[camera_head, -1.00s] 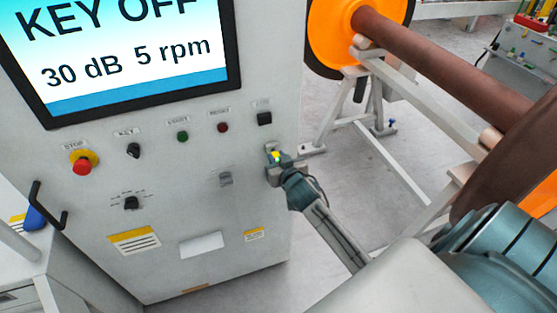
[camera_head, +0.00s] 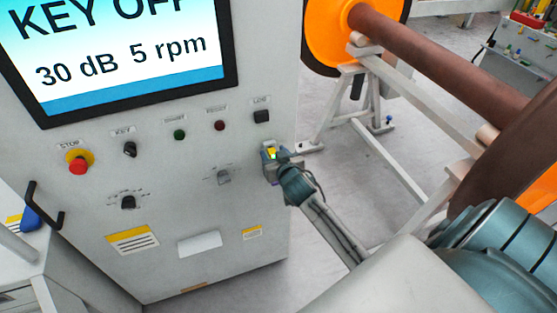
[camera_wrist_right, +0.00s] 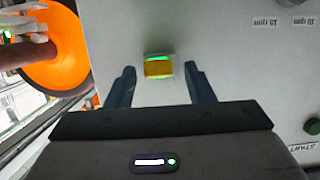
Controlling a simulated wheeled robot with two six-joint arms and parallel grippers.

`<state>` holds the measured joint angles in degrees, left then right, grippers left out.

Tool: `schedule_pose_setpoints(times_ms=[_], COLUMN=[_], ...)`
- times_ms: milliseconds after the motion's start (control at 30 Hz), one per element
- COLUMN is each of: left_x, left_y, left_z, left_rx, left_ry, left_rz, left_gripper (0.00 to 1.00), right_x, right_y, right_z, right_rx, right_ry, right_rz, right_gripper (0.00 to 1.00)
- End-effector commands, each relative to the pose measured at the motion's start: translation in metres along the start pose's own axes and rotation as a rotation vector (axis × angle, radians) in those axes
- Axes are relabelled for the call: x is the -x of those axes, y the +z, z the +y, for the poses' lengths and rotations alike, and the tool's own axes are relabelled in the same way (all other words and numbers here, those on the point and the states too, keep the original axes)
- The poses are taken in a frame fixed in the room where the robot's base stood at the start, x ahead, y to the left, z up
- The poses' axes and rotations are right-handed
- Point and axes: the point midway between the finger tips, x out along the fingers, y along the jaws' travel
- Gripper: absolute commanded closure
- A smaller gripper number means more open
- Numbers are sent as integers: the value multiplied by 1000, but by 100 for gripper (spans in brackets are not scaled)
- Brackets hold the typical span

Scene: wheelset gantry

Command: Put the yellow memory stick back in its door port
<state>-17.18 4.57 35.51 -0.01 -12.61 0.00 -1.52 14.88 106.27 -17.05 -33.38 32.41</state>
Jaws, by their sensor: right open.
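The yellow memory stick (camera_head: 271,153) shows as a small yellow spot at the right side of the cabinet door, at my right gripper's tip. My right gripper (camera_wrist_right: 159,75) is open, with one dark finger on each side of the stick and visible gaps between. In the head view the right gripper (camera_head: 272,162) partly hides the port. My left gripper is not in view.
The door carries a red stop button (camera_head: 79,166), a key switch (camera_head: 130,149), a green button (camera_head: 180,135) and a screen (camera_head: 130,50) reading KEY OFF. A wheelset axle (camera_head: 440,60) on a pale frame stands right of the cabinet, near my right arm.

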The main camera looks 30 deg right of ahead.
Motion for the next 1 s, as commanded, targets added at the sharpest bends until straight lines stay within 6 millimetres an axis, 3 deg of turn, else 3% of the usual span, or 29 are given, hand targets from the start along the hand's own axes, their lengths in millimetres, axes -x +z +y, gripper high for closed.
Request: schedule_pose_setpoints(times_ms=[533,700,1000], left_x=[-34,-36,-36], left_y=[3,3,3], left_z=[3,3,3], left_rx=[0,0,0], left_ry=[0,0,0], left_rz=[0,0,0], left_gripper=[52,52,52], right_x=[91,103,104], right_y=[3,1,0], right_z=[0,0,0], right_rx=[1,1,0], right_ry=[-1,0,0], right_rz=[0,-1,0], right_gripper=[52,52,52])
